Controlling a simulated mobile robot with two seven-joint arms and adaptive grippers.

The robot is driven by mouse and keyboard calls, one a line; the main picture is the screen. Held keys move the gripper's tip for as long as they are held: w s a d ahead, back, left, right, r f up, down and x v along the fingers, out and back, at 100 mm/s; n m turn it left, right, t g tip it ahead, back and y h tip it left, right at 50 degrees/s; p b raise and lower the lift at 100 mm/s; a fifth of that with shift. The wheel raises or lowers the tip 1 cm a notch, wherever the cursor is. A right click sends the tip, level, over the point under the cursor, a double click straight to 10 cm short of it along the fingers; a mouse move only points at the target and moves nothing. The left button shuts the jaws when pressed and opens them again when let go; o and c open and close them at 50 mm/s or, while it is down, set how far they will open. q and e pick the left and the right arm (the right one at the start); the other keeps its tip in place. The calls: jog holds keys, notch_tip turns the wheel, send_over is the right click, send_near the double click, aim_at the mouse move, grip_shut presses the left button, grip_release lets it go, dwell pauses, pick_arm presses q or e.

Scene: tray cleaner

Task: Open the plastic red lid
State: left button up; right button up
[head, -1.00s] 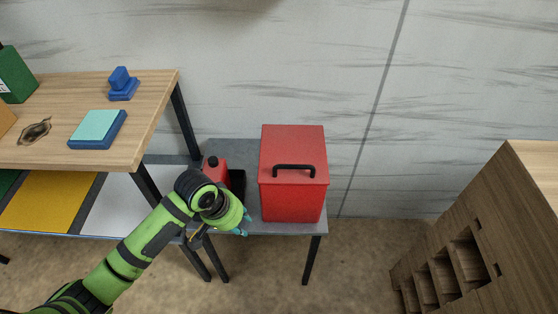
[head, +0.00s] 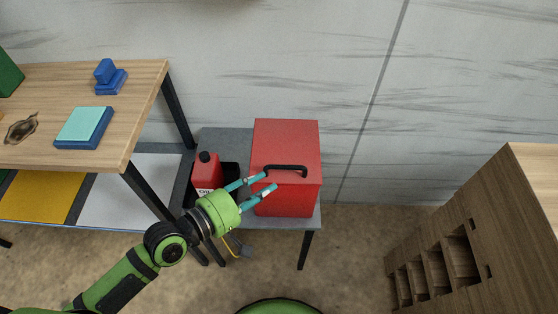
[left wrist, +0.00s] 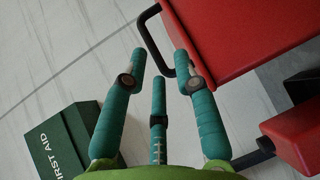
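A red box with a red lid (head: 286,142) stands on a small grey table, and its lid is closed. A black handle (head: 284,168) is fixed on the lid toward its front. My left gripper (head: 268,181) is open and empty, with its teal fingers at the front left of the box, close to the handle's left end. In the left wrist view the red lid (left wrist: 240,35) fills the upper right and the black handle (left wrist: 150,38) lies just beyond the spread fingers (left wrist: 158,75). I cannot tell whether a finger touches the box. My right gripper is out of view.
A red oil can (head: 207,172) stands on the grey table (head: 228,140) left of the box. A wooden workbench (head: 140,110) with blue items is at the left. A wooden cabinet (head: 500,230) is at the right. A green first aid box (left wrist: 60,145) shows in the left wrist view.

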aim_at(279, 166)
pick_arm(q)
jog(key=w+d, duration=0.1)
jog(key=w, duration=0.1)
jog(key=w+d+n, duration=0.1)
jog(key=w+d, duration=0.1)
jog(key=w+d+n+t+p, duration=0.1)
jog(key=w, duration=0.1)
jog(key=shift+d+r, duration=0.1)
jog(key=shift+d, duration=0.1)
grip_shut()
